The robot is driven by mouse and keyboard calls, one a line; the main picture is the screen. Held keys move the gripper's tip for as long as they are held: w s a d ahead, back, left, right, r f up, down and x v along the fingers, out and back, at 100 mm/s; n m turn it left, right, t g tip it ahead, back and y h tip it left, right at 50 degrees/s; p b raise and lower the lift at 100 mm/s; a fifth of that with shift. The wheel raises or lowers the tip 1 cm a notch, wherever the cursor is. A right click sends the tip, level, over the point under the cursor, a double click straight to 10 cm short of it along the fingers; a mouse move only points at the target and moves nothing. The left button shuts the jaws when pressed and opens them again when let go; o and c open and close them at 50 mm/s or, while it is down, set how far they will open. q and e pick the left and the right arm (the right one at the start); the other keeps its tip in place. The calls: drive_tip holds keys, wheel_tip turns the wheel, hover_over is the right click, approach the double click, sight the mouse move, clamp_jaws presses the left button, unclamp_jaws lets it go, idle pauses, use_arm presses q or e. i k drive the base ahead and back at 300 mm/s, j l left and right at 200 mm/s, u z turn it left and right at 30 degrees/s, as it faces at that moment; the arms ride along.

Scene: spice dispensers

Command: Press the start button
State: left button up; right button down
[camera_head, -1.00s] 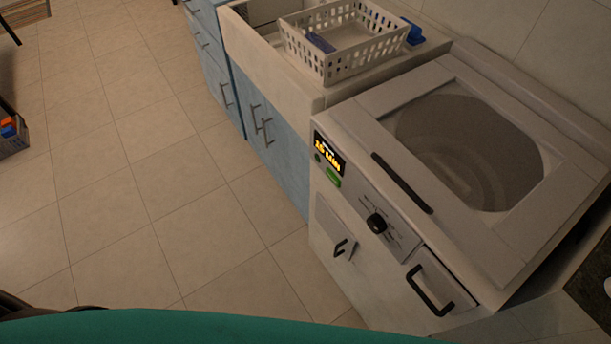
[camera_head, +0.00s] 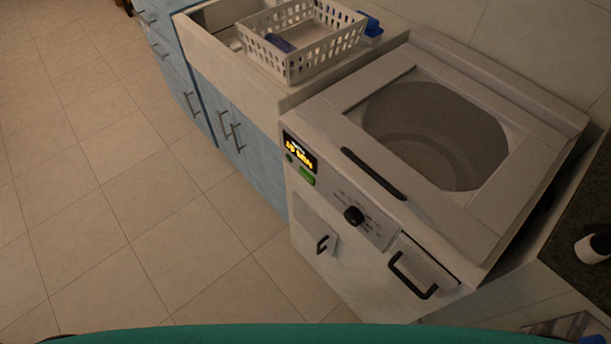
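A white top-loading washing machine (camera_head: 470,225) stands at the right, with a see-through lid window (camera_head: 435,135) on top. Its front panel has a small display (camera_head: 299,151) with lit orange text. A green button (camera_head: 307,176) sits just under the display, and a small round dark green button (camera_head: 289,158) is at the display's left. A black dial (camera_head: 354,215) is further right on the panel. Neither of my grippers is in view, and nothing touches the buttons.
A blue cabinet (camera_head: 245,150) with a sink counter adjoins the machine's left. A white basket (camera_head: 300,62) and a blue item (camera_head: 370,24) sit on the counter. The tiled floor (camera_head: 130,200) in front is clear. A dark surface with a white object (camera_head: 592,248) is at the right edge.

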sight(303, 171)
drive_tip(key=j+z, duration=0.2)
drive_tip(key=j, duration=0.35)
drive_tip(key=j+z, duration=0.25)
drive_tip(key=j, duration=0.25)
drive_tip(key=j+z, duration=0.2)
drive_tip(key=j, duration=0.35)
drive_tip(key=k+j+z, duration=0.2)
drive_tip(key=j, duration=0.3)
drive_tip(key=j+z, duration=0.25)
drive_tip(key=j, duration=0.25)
